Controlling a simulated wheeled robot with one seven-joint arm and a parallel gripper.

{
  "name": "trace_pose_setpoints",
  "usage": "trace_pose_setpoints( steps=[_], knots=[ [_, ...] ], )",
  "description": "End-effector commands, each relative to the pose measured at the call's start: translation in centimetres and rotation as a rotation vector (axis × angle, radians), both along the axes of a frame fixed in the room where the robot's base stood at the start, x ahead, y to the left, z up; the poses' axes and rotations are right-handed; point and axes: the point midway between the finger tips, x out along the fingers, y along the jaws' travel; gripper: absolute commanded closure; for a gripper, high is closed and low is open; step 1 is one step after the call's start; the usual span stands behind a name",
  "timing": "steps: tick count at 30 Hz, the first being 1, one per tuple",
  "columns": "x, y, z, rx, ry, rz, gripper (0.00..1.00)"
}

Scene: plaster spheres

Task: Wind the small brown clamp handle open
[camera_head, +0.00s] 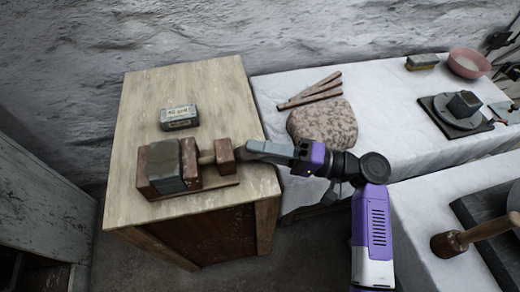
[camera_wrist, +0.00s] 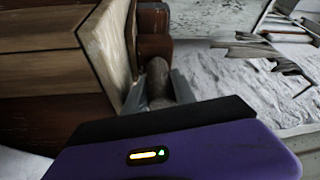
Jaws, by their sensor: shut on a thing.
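The clamp (camera_head: 225,156) lies on the wooden table and has reddish-brown blocks, with a grey block (camera_head: 166,165) held between two of them. My gripper (camera_head: 248,148) reaches in from the right at that end. In the wrist view, my gripper (camera_wrist: 158,84) has a finger on each side of the small brown handle (camera_wrist: 157,75), shut on it. The handle sticks out from the brown end block (camera_wrist: 154,30). My fingers hide most of the handle in the head view.
A small labelled block (camera_head: 179,117) lies behind the clamp on the wooden table (camera_head: 215,90). To the right, a white-covered table (camera_head: 385,105) carries a speckled stone slab (camera_head: 325,124) and several brown sticks (camera_head: 312,92). A mallet (camera_head: 450,244) lies at the lower right.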

Motion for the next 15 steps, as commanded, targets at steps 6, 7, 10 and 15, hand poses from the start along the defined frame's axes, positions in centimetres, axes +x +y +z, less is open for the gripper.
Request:
trace_pose_setpoints(
  steps=[6,7,10,15],
  knots=[
    [-0.12,-0.05,-0.25,-0.002,0.005,0.002,0.66],
    [-0.12,-0.05,-0.25,-0.002,0.005,0.002,0.6],
    [-0.09,-0.05,-0.22,-0.002,0.005,0.001,0.46],
    [-0.04,-0.03,-0.25,-0.003,0.005,0.0,0.46]
  ],
)
